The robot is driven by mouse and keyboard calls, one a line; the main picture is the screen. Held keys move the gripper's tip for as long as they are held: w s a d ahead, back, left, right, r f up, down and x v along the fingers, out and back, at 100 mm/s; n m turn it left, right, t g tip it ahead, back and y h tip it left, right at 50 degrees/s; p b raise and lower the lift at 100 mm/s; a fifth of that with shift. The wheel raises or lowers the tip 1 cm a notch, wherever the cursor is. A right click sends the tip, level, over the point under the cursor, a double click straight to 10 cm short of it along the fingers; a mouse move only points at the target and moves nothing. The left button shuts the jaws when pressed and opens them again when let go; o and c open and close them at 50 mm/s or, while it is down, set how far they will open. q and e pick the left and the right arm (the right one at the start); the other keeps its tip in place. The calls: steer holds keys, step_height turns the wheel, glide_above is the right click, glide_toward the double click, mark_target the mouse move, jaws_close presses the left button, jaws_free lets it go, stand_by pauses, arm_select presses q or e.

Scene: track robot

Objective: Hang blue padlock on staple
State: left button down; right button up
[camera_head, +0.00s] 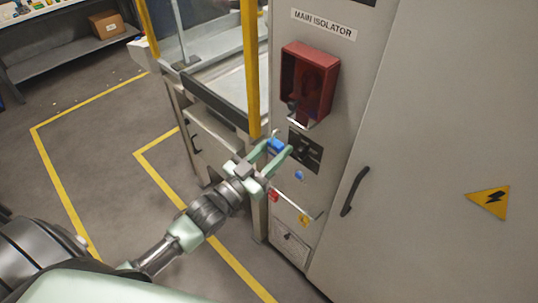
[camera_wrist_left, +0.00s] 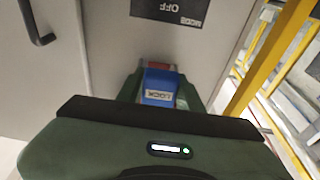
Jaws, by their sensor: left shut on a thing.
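My left gripper (camera_head: 280,148) is shut on the blue padlock (camera_head: 276,146), in front of the cabinet. The left wrist view also shows the blue padlock (camera_wrist_left: 160,86), with a "LOCK" label, between the green fingers. A small red part shows just beyond it there; I cannot tell what it is. The red isolator box (camera_head: 309,82) is above and right of the gripper, with a dark knob inside and a pale metal piece at its lower edge. I cannot clearly make out the staple or the padlock's shackle. My right gripper is not in view.
A dark plate (camera_head: 305,150) is right of the gripper; the wrist view shows an "OFF" plate (camera_wrist_left: 170,10). A blue item (camera_head: 299,175), a red item (camera_head: 273,196) and a rail (camera_head: 300,207) are lower on the cabinet. A yellow post (camera_head: 251,70) stands close left.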

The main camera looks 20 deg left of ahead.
arm_select(q)
steer(key=shift+f+b+x, duration=0.25)
steer(key=shift+b+x, duration=0.2)
steer(key=shift+x, duration=0.75)
steer(key=shift+f+b+x, duration=0.25)
steer(key=shift+b+x, duration=0.2)
steer(key=shift+x, duration=0.8)
steer(key=shift+f+b+x, duration=0.2)
steer(key=shift+b+x, duration=0.25)
steer(key=shift+x, duration=0.75)
steer(key=shift+w+d+f, duration=0.1)
steer(key=shift+w+f, duration=0.15)
steer(key=shift+f+b, duration=0.5)
steer(key=c, duration=0.9)
jaws_free()
steer(key=shift+o, duration=0.2)
